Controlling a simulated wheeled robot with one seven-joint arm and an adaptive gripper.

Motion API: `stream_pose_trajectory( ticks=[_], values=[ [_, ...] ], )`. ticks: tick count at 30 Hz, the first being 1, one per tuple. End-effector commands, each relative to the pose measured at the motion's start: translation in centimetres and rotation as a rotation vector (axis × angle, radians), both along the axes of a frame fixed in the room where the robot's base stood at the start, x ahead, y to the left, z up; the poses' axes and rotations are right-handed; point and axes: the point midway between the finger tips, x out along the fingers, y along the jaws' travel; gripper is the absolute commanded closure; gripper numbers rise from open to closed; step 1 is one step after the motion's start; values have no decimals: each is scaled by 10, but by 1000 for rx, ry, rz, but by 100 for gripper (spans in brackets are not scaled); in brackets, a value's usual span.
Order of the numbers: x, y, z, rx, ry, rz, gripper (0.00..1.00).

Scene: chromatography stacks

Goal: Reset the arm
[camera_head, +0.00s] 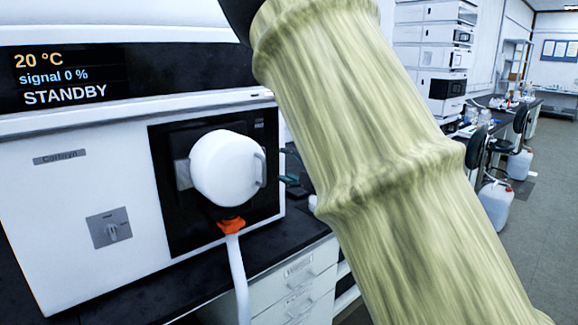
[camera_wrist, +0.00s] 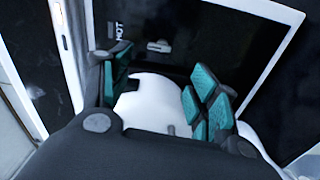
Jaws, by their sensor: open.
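My gripper (camera_wrist: 158,75) is open, with teal pads on dark fingers, in the wrist view. A white rounded body (camera_wrist: 152,106) shows between and beyond the fingers; I cannot tell whether they touch it. In the head view my arm, in a pale yellow-green sleeve, crosses the middle and right. Only a bit of my gripper (camera_head: 290,180) shows past its left edge, just right of the white round housing (camera_head: 222,168) on the instrument front. The rest of the gripper is hidden behind the arm.
The white instrument (camera_head: 85,195) stands on a dark bench (camera_head: 205,285); its display (camera_head: 62,78) reads 20 °C, signal 0 %, STANDBY. A white hose (camera_head: 238,275) hangs from an orange fitting (camera_head: 231,226). Further stacks (camera_head: 435,50), chairs and a jug (camera_head: 496,205) stand at right, beside open floor.

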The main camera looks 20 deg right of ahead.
Motion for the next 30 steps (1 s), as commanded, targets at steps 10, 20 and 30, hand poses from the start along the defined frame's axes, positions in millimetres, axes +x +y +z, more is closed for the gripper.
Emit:
stream_pose_trajectory(
  ticks=[10,20,30],
  values=[
    [0,-1,-25,35,44,-21,39],
    [-30,-5,-198,288,359,-198,39],
    [-117,2,-373,545,709,-451,39]
  ],
)
